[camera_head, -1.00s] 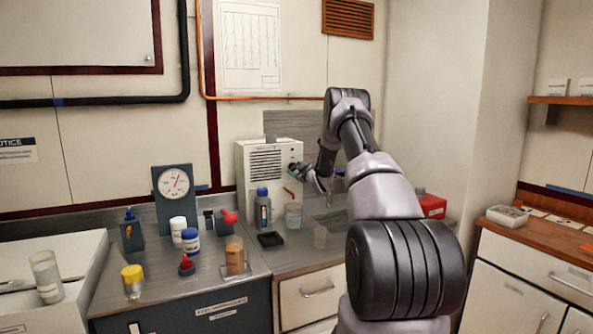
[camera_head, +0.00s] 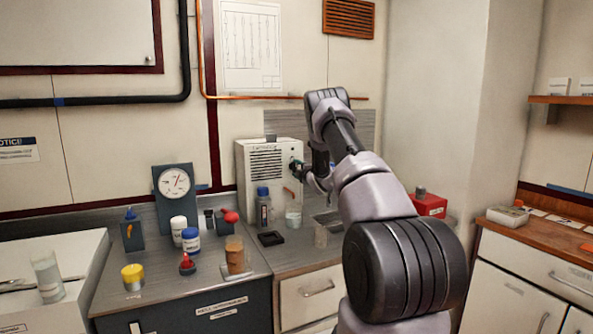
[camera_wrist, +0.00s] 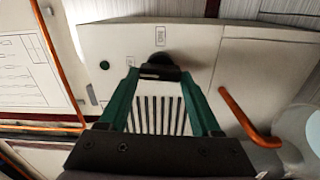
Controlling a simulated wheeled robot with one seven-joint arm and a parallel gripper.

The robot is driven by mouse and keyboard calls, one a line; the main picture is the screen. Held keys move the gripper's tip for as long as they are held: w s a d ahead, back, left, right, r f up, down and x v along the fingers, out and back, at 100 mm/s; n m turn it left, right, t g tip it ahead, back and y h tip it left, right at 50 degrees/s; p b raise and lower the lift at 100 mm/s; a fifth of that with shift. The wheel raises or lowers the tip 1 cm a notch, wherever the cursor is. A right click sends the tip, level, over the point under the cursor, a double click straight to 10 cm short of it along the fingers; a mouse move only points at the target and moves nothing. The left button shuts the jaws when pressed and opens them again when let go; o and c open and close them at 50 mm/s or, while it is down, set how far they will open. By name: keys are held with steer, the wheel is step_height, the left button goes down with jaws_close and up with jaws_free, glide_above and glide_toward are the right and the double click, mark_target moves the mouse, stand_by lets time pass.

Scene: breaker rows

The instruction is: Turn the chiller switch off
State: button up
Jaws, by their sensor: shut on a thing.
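The chiller (camera_head: 254,185) is a white box with a slotted vent, standing at the back of the counter. In the wrist view its pale front (camera_wrist: 208,50) fills much of the picture. A dark switch (camera_wrist: 160,63) sticks out of that front beside a small printed label. My gripper (camera_wrist: 160,76) has green fingers, one on each side of the switch's dark handle, and is shut on it. In the head view my gripper (camera_head: 295,166) is at the right part of the chiller's front; the switch is mostly hidden there.
An orange spout (camera_wrist: 247,118) and a small dark green button (camera_wrist: 104,65) are near the switch. Below stand a blue-capped bottle (camera_head: 263,208), a glass beaker (camera_head: 293,216) and a black tray (camera_head: 271,239). A red box (camera_head: 430,206) is to the right.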

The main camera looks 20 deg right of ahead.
steer(key=shift+f+n, duration=0.1)
steer(key=shift+n, duration=0.5)
steer(key=o, duration=1.4)
steer(key=s, duration=1.1)
steer(key=shift+d, duration=0.15)
